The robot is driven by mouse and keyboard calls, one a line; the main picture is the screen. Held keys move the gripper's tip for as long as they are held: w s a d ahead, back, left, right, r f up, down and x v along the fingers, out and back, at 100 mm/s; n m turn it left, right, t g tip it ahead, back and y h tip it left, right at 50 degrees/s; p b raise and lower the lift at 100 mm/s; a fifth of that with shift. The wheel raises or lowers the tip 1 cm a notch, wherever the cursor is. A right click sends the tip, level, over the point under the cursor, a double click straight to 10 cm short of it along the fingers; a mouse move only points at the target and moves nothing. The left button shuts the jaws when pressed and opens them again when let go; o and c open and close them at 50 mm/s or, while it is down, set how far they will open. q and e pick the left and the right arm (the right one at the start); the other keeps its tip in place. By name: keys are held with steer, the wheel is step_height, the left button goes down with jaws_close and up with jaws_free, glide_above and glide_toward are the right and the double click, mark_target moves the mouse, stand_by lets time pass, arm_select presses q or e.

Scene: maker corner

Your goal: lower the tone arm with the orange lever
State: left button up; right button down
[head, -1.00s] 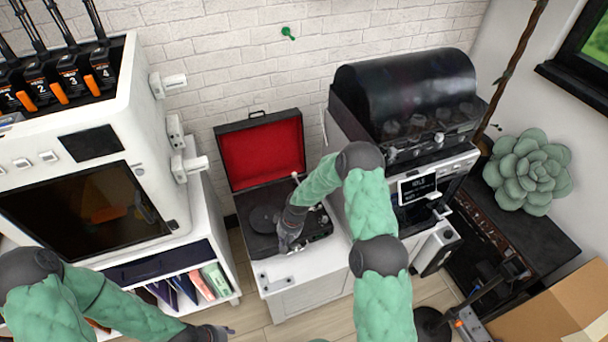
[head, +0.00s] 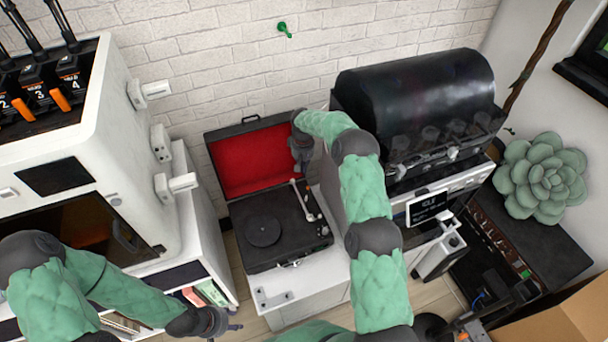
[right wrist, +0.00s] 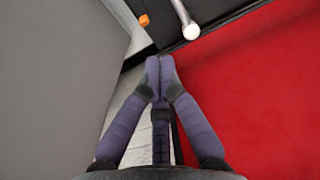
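The record player (head: 285,258) is an open case with a red-lined lid (head: 240,165) and a dark platter (head: 263,230). Its pale tone arm (head: 309,214) lies to the right of the platter; whether it is raised is too small to tell. In the right wrist view the tone arm's white rear end (right wrist: 190,30) and the small orange lever (right wrist: 144,20) lie beyond the fingertips. My right gripper (head: 302,170) is by the lid's right side, above the tone arm's rear. Its fingertips (right wrist: 159,62) meet, empty, apart from the lever. My left gripper (head: 234,327) hangs low at left, its fingers unclear.
A black-domed machine (head: 415,105) stands close to the right of the player. A white cabinet machine (head: 110,120) is to the left. The white stand (head: 330,274) has bare surface in front of the player. A brick wall is behind.

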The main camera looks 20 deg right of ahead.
arm_select(q)
steer(key=shift+w, duration=0.1)
arm_select(e)
steer(key=shift+w+d+r, duration=0.2)
steer(key=shift+d+r, duration=0.1)
arm_select(q)
step_height(320, 180, down, 3)
steer(key=b, duration=0.3)
steer(key=shift+f, duration=0.1)
arm_select(e)
step_height(320, 180, down, 10)
steer(key=shift+s+f, duration=0.1)
